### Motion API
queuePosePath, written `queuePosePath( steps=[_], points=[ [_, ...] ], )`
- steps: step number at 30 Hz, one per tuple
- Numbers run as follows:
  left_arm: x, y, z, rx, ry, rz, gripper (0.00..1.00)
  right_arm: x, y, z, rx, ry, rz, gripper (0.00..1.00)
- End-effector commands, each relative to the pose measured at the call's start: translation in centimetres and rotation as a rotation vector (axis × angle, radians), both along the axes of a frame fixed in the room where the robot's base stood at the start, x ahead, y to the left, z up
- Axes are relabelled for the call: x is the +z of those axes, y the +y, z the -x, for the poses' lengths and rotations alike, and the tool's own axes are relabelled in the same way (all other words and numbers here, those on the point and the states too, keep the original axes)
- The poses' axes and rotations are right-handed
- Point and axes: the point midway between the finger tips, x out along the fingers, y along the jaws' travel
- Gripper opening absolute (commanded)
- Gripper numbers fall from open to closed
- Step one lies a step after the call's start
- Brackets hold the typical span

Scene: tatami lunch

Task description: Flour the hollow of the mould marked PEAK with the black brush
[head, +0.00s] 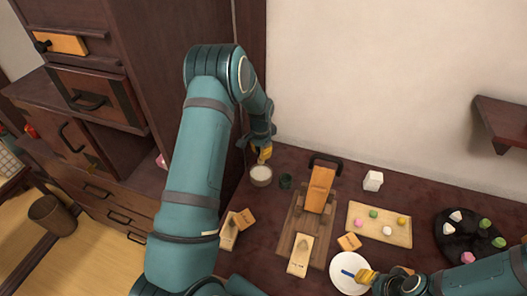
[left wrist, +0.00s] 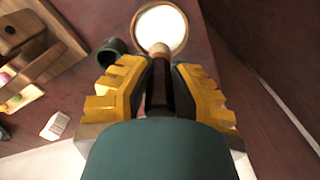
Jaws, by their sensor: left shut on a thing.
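My left gripper (head: 264,154) is shut on the black brush (left wrist: 158,88). The brush's pale tip points at the bowl of white flour (head: 261,181), which also shows in the left wrist view (left wrist: 161,27); the tip overlaps the bowl's near rim there, and I cannot tell if it touches.
A dark green cup (head: 285,182) stands right of the bowl. An orange wooden block (head: 319,189) sits on the board (head: 290,229). A tray of sweets (head: 379,232), a white block (head: 373,180) and a black round tray (head: 459,251) are to the right. Cabinets stand left.

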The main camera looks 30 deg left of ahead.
Motion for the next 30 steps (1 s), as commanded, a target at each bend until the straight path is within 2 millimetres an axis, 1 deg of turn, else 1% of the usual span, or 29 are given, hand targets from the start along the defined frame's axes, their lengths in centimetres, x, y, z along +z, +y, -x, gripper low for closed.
queuePosePath(
  steps=[1,12,15,19,30],
  points=[
    [-0.6,0.0,0.0,0.000,0.001,0.000,0.00,-0.4,0.0,0.0,0.000,0.001,0.000,0.47],
    [-4.2,0.0,0.0,-0.001,0.001,0.001,0.00,-2.3,0.1,0.6,0.011,0.014,-0.001,0.47],
    [-4.9,0.0,0.0,-0.001,0.001,0.001,0.00,-2.6,0.1,0.7,0.013,0.016,-0.003,0.47],
    [-5.2,0.0,0.0,-0.002,0.000,0.000,0.00,-2.7,0.2,0.8,0.013,0.018,-0.003,0.47],
    [-5.2,0.0,0.0,-0.002,0.000,0.000,0.00,-2.7,0.2,0.8,0.014,0.018,-0.003,0.47]
  ],
)
